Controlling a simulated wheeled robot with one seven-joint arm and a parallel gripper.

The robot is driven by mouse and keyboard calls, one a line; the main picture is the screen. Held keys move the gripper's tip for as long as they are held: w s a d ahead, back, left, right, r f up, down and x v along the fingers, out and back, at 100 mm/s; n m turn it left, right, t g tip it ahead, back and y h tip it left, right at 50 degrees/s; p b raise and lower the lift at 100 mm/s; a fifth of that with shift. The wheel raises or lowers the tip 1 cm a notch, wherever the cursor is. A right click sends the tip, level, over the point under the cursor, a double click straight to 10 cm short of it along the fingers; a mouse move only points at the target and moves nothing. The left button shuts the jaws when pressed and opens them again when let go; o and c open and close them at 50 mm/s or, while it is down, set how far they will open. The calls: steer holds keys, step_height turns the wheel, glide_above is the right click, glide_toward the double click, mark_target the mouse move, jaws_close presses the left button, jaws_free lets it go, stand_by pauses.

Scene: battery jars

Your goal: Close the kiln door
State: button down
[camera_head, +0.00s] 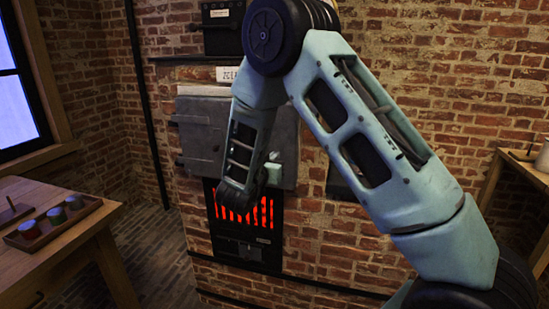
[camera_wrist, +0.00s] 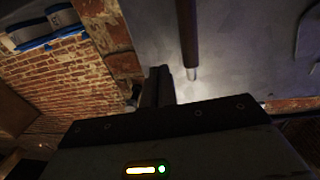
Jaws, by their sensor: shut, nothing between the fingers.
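The kiln door (camera_head: 199,135) is a grey metal plate on the brick kiln, with hinge straps at its left edge. It looks flat or nearly flat against the brick front; I cannot tell whether a small gap remains. My arm covers its middle. In the wrist view, a large grey metal surface (camera_wrist: 240,50), likely the door, fills the upper right, with a dark rod (camera_wrist: 188,35) in front of it. My gripper (camera_wrist: 160,76) is shut and empty, just left of the rod's lower end. My forearm hides most of the gripper in the head view.
A barred grate (camera_head: 262,213) glows red below the door. A wooden table (camera_head: 60,267) at left holds a tray (camera_head: 20,240) of small coloured jars. A black box (camera_head: 222,30) stands on the ledge above. Another table (camera_head: 505,175) is at right. Floor shows between kiln and left table.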

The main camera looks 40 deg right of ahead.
steer(key=b+v, duration=0.1)
steer(key=v, duration=0.7)
steer(key=shift+s, duration=0.5)
